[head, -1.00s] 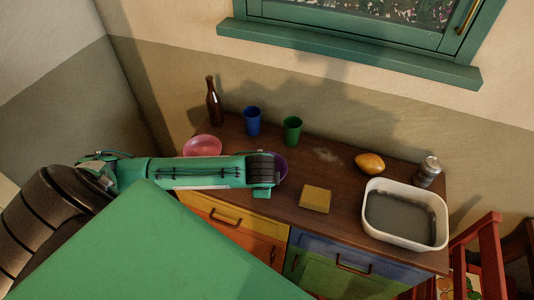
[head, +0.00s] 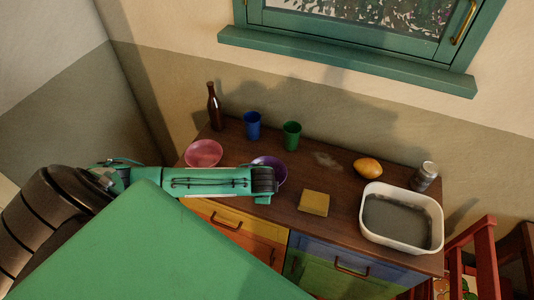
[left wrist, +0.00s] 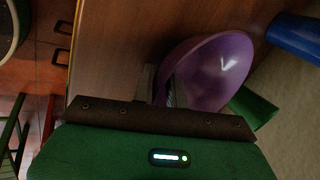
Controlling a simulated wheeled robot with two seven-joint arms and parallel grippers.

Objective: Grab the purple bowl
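The purple bowl (head: 272,166) stands on the brown cabinet top, partly covered by my left arm's end in the head view. In the left wrist view the purple bowl (left wrist: 218,72) is large, close to the hand. My left gripper (left wrist: 160,88) is at the bowl's near rim. One grey finger shows outside the rim and a strip that looks like the other shows against its inside. Whether they press on the rim is unclear. The fingers are hidden in the head view. My right gripper is in neither view.
A pink bowl (head: 203,152), brown bottle (head: 214,108), blue cup (head: 252,126) and green cup (head: 291,135) stand behind and left.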

